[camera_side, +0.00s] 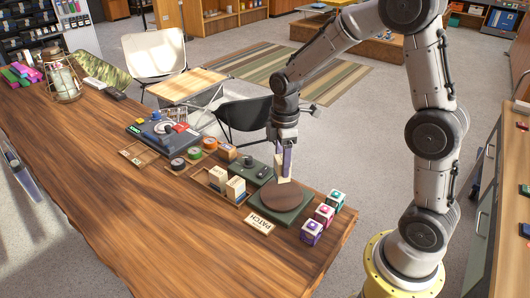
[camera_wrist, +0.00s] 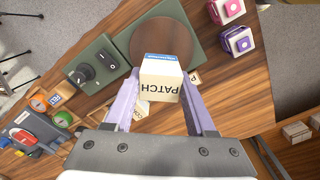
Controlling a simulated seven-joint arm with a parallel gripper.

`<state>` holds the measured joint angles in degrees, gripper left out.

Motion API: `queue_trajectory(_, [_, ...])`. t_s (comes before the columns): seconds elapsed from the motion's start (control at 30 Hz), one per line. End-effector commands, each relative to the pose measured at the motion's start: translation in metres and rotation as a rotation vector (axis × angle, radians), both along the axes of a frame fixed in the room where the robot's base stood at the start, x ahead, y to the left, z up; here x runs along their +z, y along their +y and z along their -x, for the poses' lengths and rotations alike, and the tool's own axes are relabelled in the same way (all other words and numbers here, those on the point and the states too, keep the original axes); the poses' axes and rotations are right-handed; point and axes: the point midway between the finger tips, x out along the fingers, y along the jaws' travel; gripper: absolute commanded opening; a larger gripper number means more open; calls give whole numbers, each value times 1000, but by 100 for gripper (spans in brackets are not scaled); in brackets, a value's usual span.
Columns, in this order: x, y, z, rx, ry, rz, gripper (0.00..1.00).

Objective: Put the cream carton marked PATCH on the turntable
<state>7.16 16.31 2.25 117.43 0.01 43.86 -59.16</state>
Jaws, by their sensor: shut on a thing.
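The cream carton marked PATCH (camera_wrist: 160,85) is between the fingers of my gripper (camera_wrist: 160,100) in the wrist view, its lettering facing the camera and a blue label on one face. In the side view my gripper (camera_side: 283,162) points down at the back of the turntable (camera_side: 281,195), with a small part of the cream carton (camera_side: 281,168) showing. The turntable has a round brown wooden disc on a dark green base; it also shows in the wrist view (camera_wrist: 150,35). Whether the carton touches the disc cannot be told.
A PATCH sign (camera_side: 259,222) lies in front of the turntable. Several small boxes (camera_side: 311,231) stand to its right. Cream cartons (camera_side: 235,188) stand in a wooden tray at its left. A green device (camera_side: 252,171) sits behind left. The table's front is clear.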

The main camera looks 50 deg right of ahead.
Motion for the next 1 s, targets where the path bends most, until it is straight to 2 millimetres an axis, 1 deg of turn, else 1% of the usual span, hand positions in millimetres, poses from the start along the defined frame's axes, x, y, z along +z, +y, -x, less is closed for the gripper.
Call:
queue_trajectory(0.17, [-7, 0, 4, -7, 1, 0, 0])
queue_trajectory(0.6, [-40, 0, 3, -5, 2, 0, 0])
queue_trajectory(0.8, [-46, 0, 3, -5, 0, 0, 0])
queue_trajectory(1.0, [-47, 0, 3, -4, 0, 0, 0])
